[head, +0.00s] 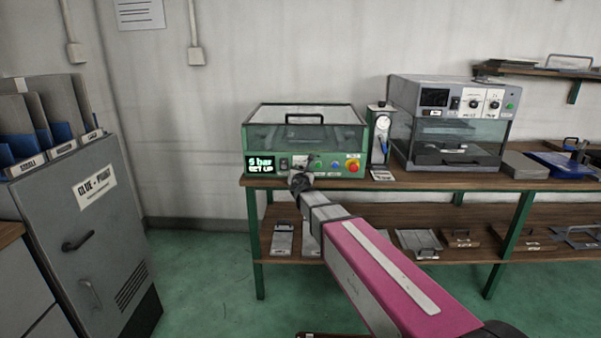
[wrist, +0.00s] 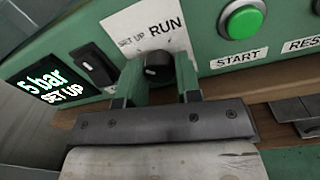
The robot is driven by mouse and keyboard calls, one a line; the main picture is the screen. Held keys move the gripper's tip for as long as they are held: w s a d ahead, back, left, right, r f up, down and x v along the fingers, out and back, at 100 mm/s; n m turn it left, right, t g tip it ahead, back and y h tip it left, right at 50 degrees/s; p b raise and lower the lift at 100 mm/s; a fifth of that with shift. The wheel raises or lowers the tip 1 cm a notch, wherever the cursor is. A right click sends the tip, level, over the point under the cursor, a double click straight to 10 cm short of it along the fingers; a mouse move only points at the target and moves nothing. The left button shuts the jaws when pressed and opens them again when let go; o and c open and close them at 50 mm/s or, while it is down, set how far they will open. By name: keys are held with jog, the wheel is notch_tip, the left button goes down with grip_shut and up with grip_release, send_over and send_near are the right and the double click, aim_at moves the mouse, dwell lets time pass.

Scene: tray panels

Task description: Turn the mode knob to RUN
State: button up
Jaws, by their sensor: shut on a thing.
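The black mode knob (wrist: 158,68) sits on a white plate on the green machine's (head: 300,140) front panel, with SET UP printed to its upper left and RUN above it. My gripper (wrist: 157,72) is shut on the knob, one finger on each side of it. In the head view my gripper (head: 300,182) reaches the panel and hides the knob. The lit display (wrist: 47,78) reads "5 bar" and "SET UP". The exact direction of the knob's mark is hard to tell.
A green START button (wrist: 241,20) is right of the knob, and a black rocker switch (wrist: 94,66) is left of it. A red emergency button (head: 352,167) is at the panel's right. A dial gauge stand (head: 381,135) and a grey oven-like unit (head: 450,90) stand to the right.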

jog(key=shift+m+h, duration=0.3)
jog(key=shift+m, duration=8.6)
jog(key=o, duration=0.9)
jog(key=shift+s, duration=0.1)
jog(key=s, duration=1)
jog(key=shift+s+d+f, duration=0.15)
jog(key=shift+s+f, duration=0.1)
jog(key=shift+s, duration=0.1)
